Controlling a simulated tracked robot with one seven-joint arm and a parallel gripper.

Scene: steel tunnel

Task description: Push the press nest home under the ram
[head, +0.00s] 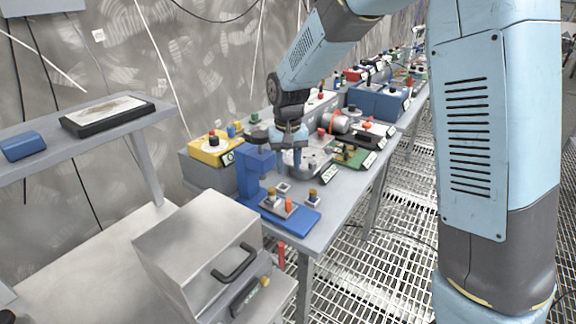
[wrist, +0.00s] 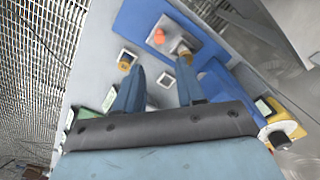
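The blue press (head: 254,172) stands at the near end of the long bench, its upright and head at the left of a flat blue base (head: 308,222). The press nest, a grey plate (head: 278,212), lies on that base with an orange piece (head: 289,205) and a brass, dark-topped knob (head: 271,196). In the wrist view the nest plate (wrist: 205,47) is ahead of the fingers. My gripper (head: 291,170) hangs above the bench beside the press head. In the wrist view its blue fingers (wrist: 158,92) are apart with nothing held. The ram's underside is hidden.
A white-rimmed square (wrist: 166,80) lies beneath the fingers. Another brass knob (head: 313,196) stands right of the nest. A yellow box (head: 212,148) is behind the press, and a grey round fixture (head: 308,162) farther along. A steel case (head: 200,245) stands in front.

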